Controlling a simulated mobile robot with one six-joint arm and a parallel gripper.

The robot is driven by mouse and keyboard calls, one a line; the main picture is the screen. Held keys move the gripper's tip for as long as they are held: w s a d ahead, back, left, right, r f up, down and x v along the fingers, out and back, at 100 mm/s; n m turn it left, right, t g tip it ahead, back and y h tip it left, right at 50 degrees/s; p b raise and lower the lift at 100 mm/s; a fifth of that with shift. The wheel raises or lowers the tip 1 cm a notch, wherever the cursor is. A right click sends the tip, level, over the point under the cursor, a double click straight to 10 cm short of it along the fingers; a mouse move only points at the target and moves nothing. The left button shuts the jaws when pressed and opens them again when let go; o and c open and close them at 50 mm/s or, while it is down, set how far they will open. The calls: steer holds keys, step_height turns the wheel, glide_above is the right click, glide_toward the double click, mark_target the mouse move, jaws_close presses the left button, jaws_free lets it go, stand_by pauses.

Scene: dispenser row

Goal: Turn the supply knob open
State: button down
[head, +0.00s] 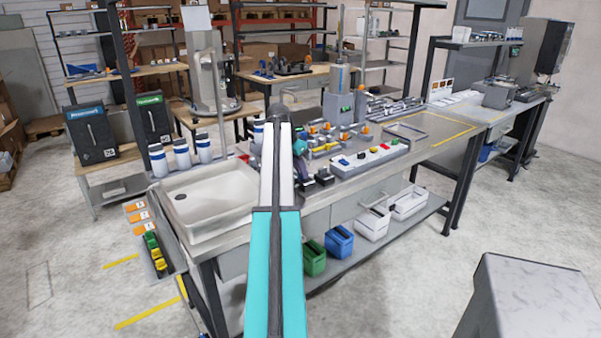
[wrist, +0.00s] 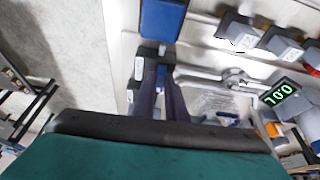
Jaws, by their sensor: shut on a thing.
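In the wrist view my gripper (wrist: 161,88) reaches forward with two dark fingers. They are shut on a small blue-grey knob (wrist: 161,73), which I take to be the supply knob. It sits by a dark block with white labels. The fingers hide much of the knob, so I cannot tell how far it is turned. In the head view my teal gripper (head: 301,158) is low over the bench, just right of my arm. The knob cannot be made out there. A green digital display (wrist: 278,93) is lit to the right in the wrist view; its reading is unclear.
A white sink (head: 215,197) is at the bench's left end. A white panel with coloured buttons (head: 370,158) lies right of my gripper. Blue (head: 340,242) and green (head: 314,259) bins stand on the shelf below. The bench's right part is fairly clear.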

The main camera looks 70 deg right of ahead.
steer(key=shift+s+r, duration=0.1)
steer(key=n+t, duration=0.1)
steer(key=n, duration=0.1)
steer(key=n+t+p, duration=0.1)
steer(key=n, duration=0.2)
steer(key=shift+s+d+r+h, duration=0.1)
steer(key=shift+s+h, duration=0.05)
steer(key=shift+h, duration=0.25)
steer(key=n+t+p, duration=0.1)
steer(key=n, duration=0.2)
steer(key=n+t+p, duration=0.1)
steer(key=n, duration=0.1)
steer(key=shift+s+d+n, duration=0.1)
steer(key=shift+d+n, duration=0.05)
steer(key=shift+n, duration=0.25)
steer(key=n, duration=0.2)
steer(key=n+t+y, duration=0.1)
steer(key=n, duration=0.1)
steer(key=shift+d+n+t, duration=0.1)
steer(key=shift+n+t, duration=0.2)
steer(key=shift+n+y, duration=0.5)
steer(key=shift+n, duration=0.5)
steer(key=shift+t, duration=0.3)
steer(key=c, duration=1.8)
jaws_free()
